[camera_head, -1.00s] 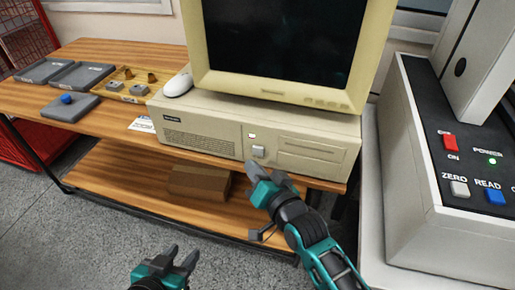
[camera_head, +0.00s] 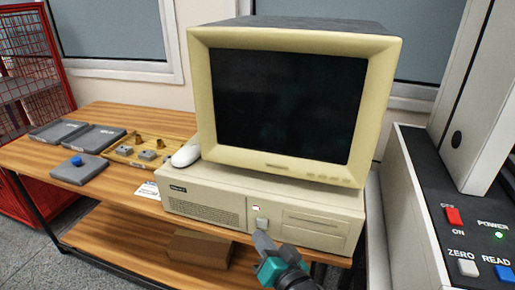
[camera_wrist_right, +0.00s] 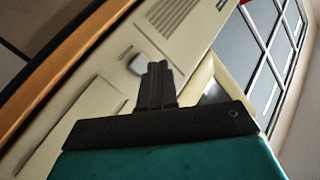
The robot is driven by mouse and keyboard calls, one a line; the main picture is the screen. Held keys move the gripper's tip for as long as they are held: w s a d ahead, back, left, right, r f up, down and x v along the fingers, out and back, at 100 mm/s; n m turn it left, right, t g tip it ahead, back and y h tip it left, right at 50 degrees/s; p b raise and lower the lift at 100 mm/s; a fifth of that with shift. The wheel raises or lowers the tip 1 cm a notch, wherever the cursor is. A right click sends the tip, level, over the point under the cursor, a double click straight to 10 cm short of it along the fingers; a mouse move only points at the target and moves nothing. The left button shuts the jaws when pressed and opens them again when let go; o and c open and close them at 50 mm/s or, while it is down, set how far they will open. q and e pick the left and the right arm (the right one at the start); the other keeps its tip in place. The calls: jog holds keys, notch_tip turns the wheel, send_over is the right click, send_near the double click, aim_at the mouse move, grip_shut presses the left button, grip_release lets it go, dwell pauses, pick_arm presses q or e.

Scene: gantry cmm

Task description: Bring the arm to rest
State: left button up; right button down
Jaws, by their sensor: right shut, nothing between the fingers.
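My right gripper (camera_head: 262,240) is shut and empty, with its fingers pointing at the front of a beige desktop computer (camera_head: 205,212). Its tips are just below the square grey button (camera_head: 262,223) in the head view; I cannot tell whether they touch it. In the right wrist view the shut fingers (camera_wrist_right: 157,72) are beside the same button (camera_wrist_right: 137,64). A small indicator (camera_head: 256,208) above the button looks lit. My left gripper is not in view.
A monitor (camera_head: 290,105) with a dark screen stands on the computer. A control console (camera_head: 440,235) with buttons stands close on the right.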

pick_arm(q)
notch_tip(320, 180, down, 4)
jog(key=b, duration=0.3)
pick_arm(e)
jog(key=w+f, duration=0.1)
jog(key=w, duration=0.2)
jog(key=shift+a+f, duration=0.15)
jog(key=shift+f, duration=0.25)
pick_arm(q)
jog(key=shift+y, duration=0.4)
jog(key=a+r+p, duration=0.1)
jog(key=p, duration=0.1)
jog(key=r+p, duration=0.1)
jog(key=p, duration=0.2)
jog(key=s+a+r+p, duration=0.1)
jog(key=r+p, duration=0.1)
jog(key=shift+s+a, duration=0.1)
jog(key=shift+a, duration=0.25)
pick_arm(e)
jog(key=s+d+f+n+g+h, duration=0.2)
jog(key=s+d+f, duration=0.1)
jog(key=s+d, duration=0.5)
jog(key=s+d+f+n+g+h, duration=0.2)
jog(key=s+d, duration=0.6)
jog(key=s, duration=0.4)
notch_tip(320, 180, down, 2)
jog(key=shift+d+f+h, duration=0.1)
jog(key=shift+d+h, duration=0.05)
jog(key=shift+h, duration=0.55)
